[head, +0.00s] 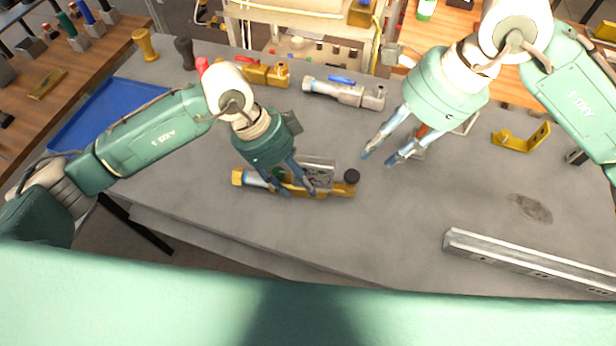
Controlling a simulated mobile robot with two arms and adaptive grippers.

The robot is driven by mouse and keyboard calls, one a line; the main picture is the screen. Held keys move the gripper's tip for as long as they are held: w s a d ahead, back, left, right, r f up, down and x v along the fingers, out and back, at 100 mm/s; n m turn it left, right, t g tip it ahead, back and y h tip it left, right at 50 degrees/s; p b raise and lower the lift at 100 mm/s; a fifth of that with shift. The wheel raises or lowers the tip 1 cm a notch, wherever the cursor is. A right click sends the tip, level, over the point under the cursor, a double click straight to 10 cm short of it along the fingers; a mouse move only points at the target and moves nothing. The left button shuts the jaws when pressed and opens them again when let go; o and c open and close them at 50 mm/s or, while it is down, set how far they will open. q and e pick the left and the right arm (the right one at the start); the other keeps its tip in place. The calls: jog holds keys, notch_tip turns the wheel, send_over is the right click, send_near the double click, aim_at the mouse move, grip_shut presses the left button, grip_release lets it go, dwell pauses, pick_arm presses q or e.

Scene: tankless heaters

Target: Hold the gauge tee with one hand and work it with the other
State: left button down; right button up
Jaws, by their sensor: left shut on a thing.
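The gauge tee (335,190) is a brass piece with a dark round knob at its right end, lying on the grey tabletop in the middle of the head view. A clear or pale square part stands behind its middle. My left gripper (289,191) comes down over the tee and is shut on its brass body; the fingers hide part of it. My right gripper (377,158) is raised to the right of the tee, its two fingers apart and nothing between them.
A valve with a blue handle (345,92) and a brass valve with a red handle (262,72) lie behind. A blue tray (105,115) is at left. A brass bracket (521,138) lies at right, and a metal rail (530,262) lies at front right.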

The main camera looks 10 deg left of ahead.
jog(key=c, duration=0.6)
jog(key=shift+a+r+m, duration=0.1)
jog(key=shift+a+m, duration=0.05)
jog(key=shift+m, duration=0.25)
grip_shut()
jog(key=a+r+m+h, duration=0.2)
jog(key=m, duration=0.7)
jog(key=w+a+r+m+h, duration=0.1)
jog(key=a+r+m+h, duration=0.1)
jog(key=m, duration=0.8)
jog(key=shift+a+r+m, duration=0.3)
jog(key=shift+a+r, duration=0.05)
jog(key=shift+r, duration=0.4)
